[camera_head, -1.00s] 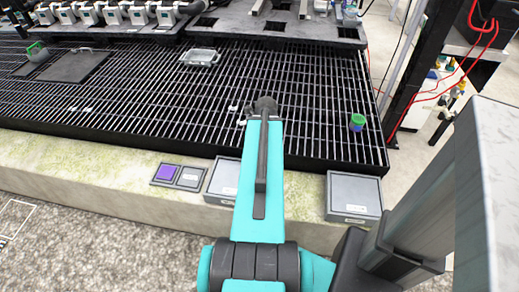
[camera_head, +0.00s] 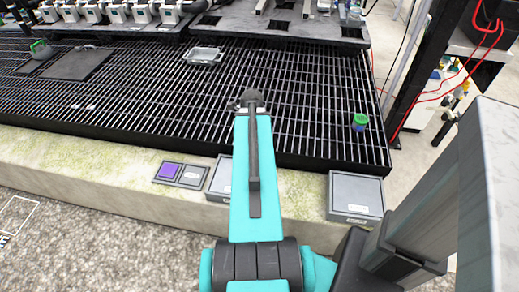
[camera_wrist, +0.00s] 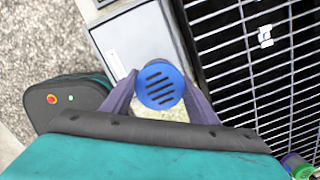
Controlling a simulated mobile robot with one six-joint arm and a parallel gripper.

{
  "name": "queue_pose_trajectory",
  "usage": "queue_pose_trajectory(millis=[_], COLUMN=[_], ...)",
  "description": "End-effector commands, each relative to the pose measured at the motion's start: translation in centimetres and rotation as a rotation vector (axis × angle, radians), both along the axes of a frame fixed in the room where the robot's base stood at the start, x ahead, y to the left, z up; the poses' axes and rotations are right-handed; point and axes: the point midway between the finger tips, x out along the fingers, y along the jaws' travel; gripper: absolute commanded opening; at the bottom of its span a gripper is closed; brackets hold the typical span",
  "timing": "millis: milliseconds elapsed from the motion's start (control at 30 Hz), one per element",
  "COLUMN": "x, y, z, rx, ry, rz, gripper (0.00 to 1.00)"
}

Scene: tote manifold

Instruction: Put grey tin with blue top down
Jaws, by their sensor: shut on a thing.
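The tin's round blue top (camera_wrist: 160,84), with dark slots in it, shows in the wrist view between the two fingers of my gripper (camera_wrist: 160,92). The gripper is shut on the tin. The tin's grey body is hidden below its top from this angle. The tin is above the ledge strip between a grey box (camera_wrist: 142,45) and the black grating (camera_wrist: 255,60); its height over them cannot be told. In the head view my arm hides the gripper and the tin.
Grey boxes (camera_head: 355,194) and a purple-and-grey panel (camera_head: 170,171) sit on the stone ledge (camera_head: 90,155). A clear tray (camera_head: 204,55) lies at the grating's back. Much of the grating is clear.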

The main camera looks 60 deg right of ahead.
Motion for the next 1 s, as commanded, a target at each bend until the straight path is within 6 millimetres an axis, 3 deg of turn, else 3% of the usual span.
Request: queue_pose_trajectory(millis=[100, 467, 1000], x=[3.3, 12.0, 23.1], y=[1.3, 6.7, 18.0], z=[0.9, 3.7, 8.3], rx=[-0.001, -0.003, -0.006], ry=[0.005, 0.018, 0.026], rz=[0.143, 0.578, 1.230], gripper=[0.25, 0.25, 0.25])
